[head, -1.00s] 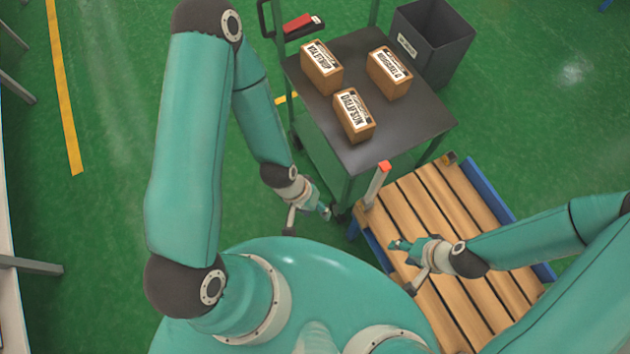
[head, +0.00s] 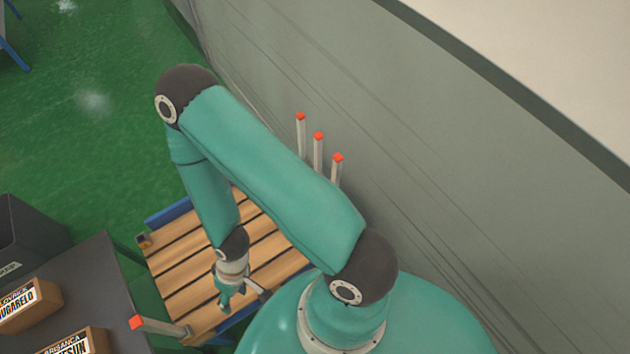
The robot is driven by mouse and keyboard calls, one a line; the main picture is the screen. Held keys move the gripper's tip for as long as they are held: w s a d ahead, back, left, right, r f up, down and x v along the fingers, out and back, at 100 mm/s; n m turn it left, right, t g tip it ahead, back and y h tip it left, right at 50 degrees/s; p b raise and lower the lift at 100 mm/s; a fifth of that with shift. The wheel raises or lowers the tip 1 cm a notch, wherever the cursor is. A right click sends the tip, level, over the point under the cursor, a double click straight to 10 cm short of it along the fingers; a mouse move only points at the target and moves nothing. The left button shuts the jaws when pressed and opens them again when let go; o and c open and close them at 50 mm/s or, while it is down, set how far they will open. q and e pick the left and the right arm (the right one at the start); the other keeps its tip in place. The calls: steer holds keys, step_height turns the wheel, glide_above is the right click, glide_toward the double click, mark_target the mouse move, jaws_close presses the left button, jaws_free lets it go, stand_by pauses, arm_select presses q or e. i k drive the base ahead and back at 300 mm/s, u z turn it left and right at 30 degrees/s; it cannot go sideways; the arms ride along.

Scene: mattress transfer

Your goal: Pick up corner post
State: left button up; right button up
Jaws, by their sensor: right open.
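Three pale corner posts with red tips stand upright in a row by the grey wall: the far post (head: 301,138), the middle post (head: 318,153) and the near post (head: 337,170). My right arm hides their lower parts. Another red-tipped post (head: 163,328) is at the near left corner of the wooden pallet (head: 185,270). My right gripper (head: 243,297) is open and empty over the pallet, to the right of that post and apart from it. My left gripper is out of view.
A dark cart top (head: 105,290) with brown boxes, one box (head: 30,307) shown best, is at lower left beside a dark bin (head: 25,235). A grey wall (head: 430,150) closes off the right side. Green floor (head: 100,150) is clear at upper left.

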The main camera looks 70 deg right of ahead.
mark_target(337, 159)
steer(key=z, duration=0.05)
steer(key=k, duration=0.5)
steer(key=z, duration=0.85)
steer(key=i, duration=0.65)
steer(key=z, duration=0.1)
